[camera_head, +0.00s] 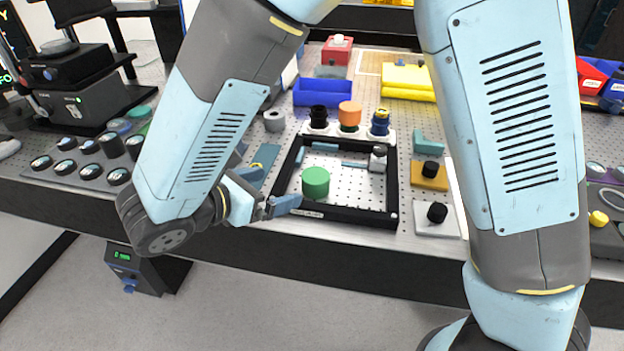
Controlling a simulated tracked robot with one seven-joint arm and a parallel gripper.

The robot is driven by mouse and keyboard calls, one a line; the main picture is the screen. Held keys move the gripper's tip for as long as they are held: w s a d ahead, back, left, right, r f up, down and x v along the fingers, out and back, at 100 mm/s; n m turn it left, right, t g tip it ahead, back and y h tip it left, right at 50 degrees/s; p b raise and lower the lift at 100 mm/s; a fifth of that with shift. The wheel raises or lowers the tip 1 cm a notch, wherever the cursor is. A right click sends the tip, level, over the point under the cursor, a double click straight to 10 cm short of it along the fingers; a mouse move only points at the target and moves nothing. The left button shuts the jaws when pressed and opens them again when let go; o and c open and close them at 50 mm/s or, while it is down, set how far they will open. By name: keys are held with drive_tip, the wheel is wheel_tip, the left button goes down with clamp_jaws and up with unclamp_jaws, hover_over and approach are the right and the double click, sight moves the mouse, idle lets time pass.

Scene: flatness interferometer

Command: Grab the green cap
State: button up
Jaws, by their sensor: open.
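The green cap (315,183) is a short cylinder. It stands upright near the front left inside a black rectangular frame (392,190) on the perforated table top. My gripper (285,205) is just left of and slightly in front of the cap, low over the front left corner of the frame. Its blue-grey fingers point right toward the cap. It is open, with nothing seen between the fingers. A gap shows between the gripper and the cap. My light-blue arm hides part of the table to the left.
An orange cap (350,115) and a black one (318,117) stand in a white holder behind the frame. A blue bin (330,92) is farther back. Black knobs on a tan block (430,178) and a white plate (437,222) lie right of the frame.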

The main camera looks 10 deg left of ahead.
drive_tip(key=shift+w+f, duration=0.15)
drive_tip(key=shift+f, duration=0.2)
approach(314, 176)
drive_tip(key=shift+d+x, duration=0.25)
drive_tip(key=shift+x, duration=3.95)
drive_tip(key=shift+w+a, duration=0.1)
drive_tip(key=shift+a, duration=0.05)
drive_tip(key=c, duration=1.1)
